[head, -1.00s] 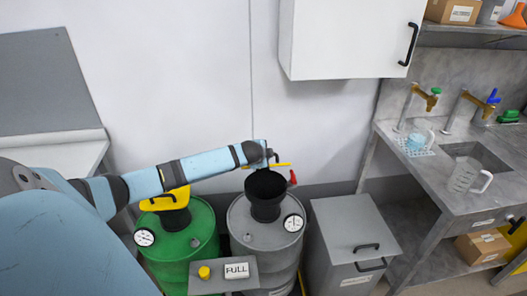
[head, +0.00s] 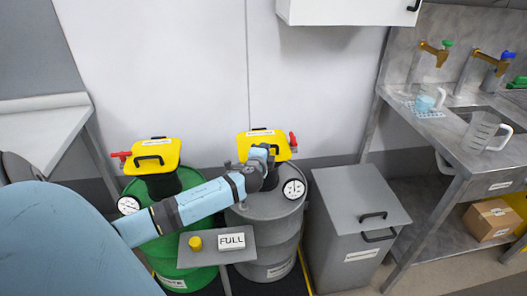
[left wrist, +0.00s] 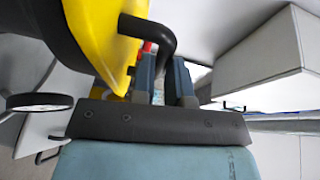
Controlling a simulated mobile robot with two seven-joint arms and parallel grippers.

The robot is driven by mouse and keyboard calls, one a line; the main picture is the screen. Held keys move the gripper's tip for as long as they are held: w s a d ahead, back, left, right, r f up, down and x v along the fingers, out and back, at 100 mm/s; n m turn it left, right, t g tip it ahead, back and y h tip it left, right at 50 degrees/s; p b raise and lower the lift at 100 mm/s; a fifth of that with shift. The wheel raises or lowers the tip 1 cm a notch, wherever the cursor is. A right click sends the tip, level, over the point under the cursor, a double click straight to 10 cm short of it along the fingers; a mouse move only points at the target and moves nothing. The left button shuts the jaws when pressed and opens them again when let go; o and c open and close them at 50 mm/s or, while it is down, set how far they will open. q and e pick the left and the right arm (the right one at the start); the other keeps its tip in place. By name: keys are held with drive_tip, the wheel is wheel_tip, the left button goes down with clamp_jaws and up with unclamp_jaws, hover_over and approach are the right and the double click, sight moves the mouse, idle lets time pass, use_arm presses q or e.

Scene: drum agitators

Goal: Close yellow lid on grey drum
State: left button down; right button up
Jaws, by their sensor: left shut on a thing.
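The grey drum (head: 264,228) stands in the middle of the head view with a gauge on its right side. Its yellow lid (head: 258,136) lies over the black funnel on top, at much the same angle as the lid on the green drum. My arm hides most of the funnel, so I cannot tell if the lid is fully seated. My left gripper (head: 266,160) is at the lid's near side. In the left wrist view, it (left wrist: 163,82) is shut on the lid's black handle (left wrist: 152,30), with the yellow lid (left wrist: 98,38) at the left. My right gripper is out of view.
A green drum (head: 205,254) with its own yellow lid (head: 153,154) stands to the left. A small stand (head: 214,256) with a yellow button and a FULL sign is in front. A grey bin (head: 358,215) stands close on the right, beside a sink counter (head: 446,152).

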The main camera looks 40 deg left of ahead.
use_arm(q)
drive_tip(key=shift+s+d+f, duration=0.1)
drive_tip(key=shift+f, duration=0.3)
drive_tip(key=c, duration=1.1)
unclamp_jaws()
drive_tip(key=v, duration=1.3)
drive_tip(key=shift+s+d+r, duration=0.1)
drive_tip(key=shift+s+r, duration=0.1)
drive_tip(key=shift+s, duration=0.15)
